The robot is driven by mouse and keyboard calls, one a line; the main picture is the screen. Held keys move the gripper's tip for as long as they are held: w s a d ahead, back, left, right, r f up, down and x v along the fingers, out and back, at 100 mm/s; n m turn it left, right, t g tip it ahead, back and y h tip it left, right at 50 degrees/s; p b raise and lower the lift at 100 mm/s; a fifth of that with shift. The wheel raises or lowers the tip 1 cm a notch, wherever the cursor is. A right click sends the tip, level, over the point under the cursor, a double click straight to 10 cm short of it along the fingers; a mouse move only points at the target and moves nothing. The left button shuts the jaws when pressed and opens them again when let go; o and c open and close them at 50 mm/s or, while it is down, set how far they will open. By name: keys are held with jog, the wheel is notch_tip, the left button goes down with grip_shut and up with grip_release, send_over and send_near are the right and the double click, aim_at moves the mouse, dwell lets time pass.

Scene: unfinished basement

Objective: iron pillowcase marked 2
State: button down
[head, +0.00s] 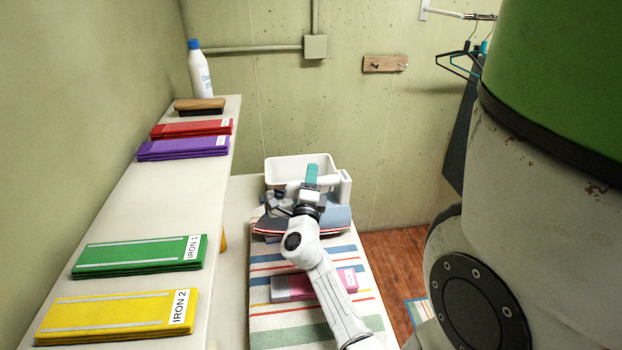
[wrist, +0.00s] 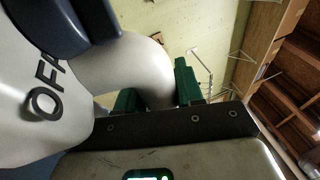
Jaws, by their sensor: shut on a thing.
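My gripper (head: 312,178) is at the far end of the ironing board (head: 262,310), its teal fingers shut on the white handle of an iron (head: 346,186). In the wrist view the green fingers (wrist: 158,92) close around that handle, and the iron's pale body (wrist: 35,75) reads OFF. I cannot tell whether the iron touches the surface beneath it. A folded pink cloth (head: 292,289) with a white label lies flat on the board, partly behind my arm; its label is unreadable. A folded yellow cloth (head: 105,316) labelled IRON 2 lies at the shelf's near end.
The shelf (head: 160,220) also holds a green cloth (head: 135,256) labelled IRON 1, purple (head: 175,149) and red (head: 180,130) cloths, a brush (head: 199,106) and a bottle (head: 199,72). A white bin (head: 285,170) stands behind the iron. Hangers (head: 460,62) hang at right.

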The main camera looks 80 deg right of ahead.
jog(key=shift+s+d, duration=0.1)
jog(key=shift+s, duration=0.05)
jog(key=shift+s+d, duration=0.1)
jog(key=shift+s, duration=0.2)
jog(key=shift+s+d, duration=0.1)
jog(key=shift+s, duration=0.2)
dwell(0.4)
jog(key=shift+r, duration=0.1)
dwell(0.3)
notch_tip(320, 180, up, 9)
jog(key=p, duration=0.5)
dwell(0.5)
dwell(0.6)
